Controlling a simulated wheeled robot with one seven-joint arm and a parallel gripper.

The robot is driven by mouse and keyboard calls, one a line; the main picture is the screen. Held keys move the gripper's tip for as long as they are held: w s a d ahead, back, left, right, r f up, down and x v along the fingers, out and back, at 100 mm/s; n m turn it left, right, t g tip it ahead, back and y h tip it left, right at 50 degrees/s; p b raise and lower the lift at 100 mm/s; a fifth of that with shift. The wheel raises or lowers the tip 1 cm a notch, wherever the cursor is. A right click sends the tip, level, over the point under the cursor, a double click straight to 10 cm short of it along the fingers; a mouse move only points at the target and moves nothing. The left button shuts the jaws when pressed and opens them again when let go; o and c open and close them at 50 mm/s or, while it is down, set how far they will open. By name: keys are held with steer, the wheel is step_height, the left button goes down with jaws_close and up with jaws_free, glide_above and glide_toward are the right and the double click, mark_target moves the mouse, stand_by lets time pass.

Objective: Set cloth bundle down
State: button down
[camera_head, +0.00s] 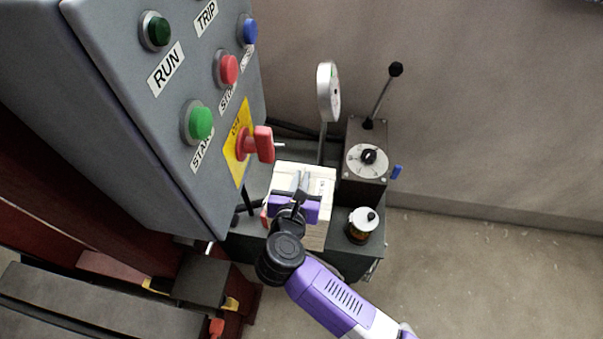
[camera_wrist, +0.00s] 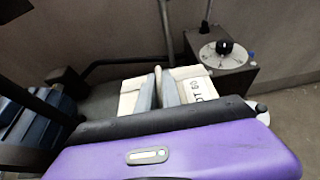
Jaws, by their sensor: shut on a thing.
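The cloth bundle (camera_head: 324,180) is a cream, boxy bundle with dark printed lettering, at the middle of the head view. It also shows in the wrist view (camera_wrist: 190,73), on both sides of the grey fingers. My gripper (camera_head: 300,182) is shut on the bundle, its fingertips (camera_wrist: 158,88) pressed into the middle of it. The purple gripper body hides part of the bundle. The bundle is over the dark green cabinet top (camera_head: 335,240); I cannot tell whether it touches that surface.
A grey control panel (camera_head: 150,120) with coloured buttons and a red rotary handle (camera_head: 262,145) stands close on the left. A dial box (camera_head: 364,165) with a lever, a round gauge (camera_head: 328,92) and a small white-topped jar (camera_head: 363,222) stand around the bundle. Open floor lies right.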

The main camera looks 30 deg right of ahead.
steer(key=shift+w, duration=0.1)
steer(key=c, duration=1.8)
jaws_free()
steer(key=shift+f, duration=0.1)
steer(key=shift+o, duration=1.4)
steer(key=b+v, duration=0.1)
steer(key=v, duration=1.1)
